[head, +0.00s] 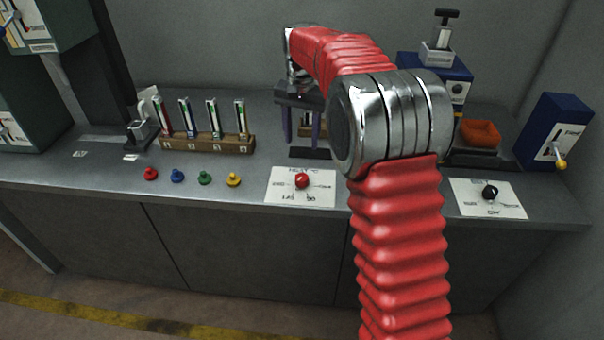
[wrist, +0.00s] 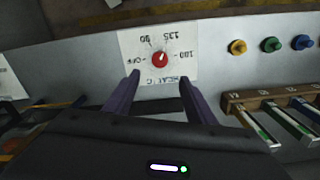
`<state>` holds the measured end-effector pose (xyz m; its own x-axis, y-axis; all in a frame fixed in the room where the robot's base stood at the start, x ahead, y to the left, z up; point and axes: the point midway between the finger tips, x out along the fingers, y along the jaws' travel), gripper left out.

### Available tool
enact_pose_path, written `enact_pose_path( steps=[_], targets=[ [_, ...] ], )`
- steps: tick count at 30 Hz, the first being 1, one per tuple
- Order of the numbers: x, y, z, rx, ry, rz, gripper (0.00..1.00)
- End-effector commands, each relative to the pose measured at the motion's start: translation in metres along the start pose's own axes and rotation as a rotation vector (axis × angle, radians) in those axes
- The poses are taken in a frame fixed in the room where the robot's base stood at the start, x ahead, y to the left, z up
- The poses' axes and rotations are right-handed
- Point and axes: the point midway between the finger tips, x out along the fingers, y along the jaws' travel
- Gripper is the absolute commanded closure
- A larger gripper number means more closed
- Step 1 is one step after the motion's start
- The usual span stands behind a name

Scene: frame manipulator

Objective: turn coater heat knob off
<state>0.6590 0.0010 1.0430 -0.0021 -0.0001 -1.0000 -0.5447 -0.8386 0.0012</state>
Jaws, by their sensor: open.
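The heat knob (head: 302,181) is a red round knob on a white label plate (head: 282,197) at the front of the bench. In the wrist view, the knob (wrist: 160,59) sits in the middle of the upside-down plate (wrist: 188,40), which reads OFF, 90, 135, 180 and HEAT °C. A small pale mark shows on the knob, but I cannot tell its exact setting. My gripper (head: 302,142), with purple fingers, is behind the knob in the head view. In the wrist view my gripper (wrist: 159,77) is open and empty, its fingertips apart and short of the knob.
A black knob (head: 490,193) on another plate is at right. Red, blue, green and yellow pegs (head: 234,180) lie left of the heat knob. A wooden rack (head: 215,144) holds several tubes behind them. An orange block (head: 480,134) and a blue lever box (head: 556,130) stand at right.

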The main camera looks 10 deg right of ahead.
Motion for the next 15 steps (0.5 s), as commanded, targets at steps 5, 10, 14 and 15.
enact_pose_path(
  steps=[5,10,14,15],
  targets=[
    [0.0,0.0,0.0,-0.001,0.001,0.0,0.5],
    [0.004,0.0,0.0,-0.001,0.001,-0.001,0.5],
    [0.015,0.0,0.001,-0.001,-0.001,0.001,0.5],
    [0.019,0.0,0.001,-0.001,-0.001,0.0,0.5]
  ],
)
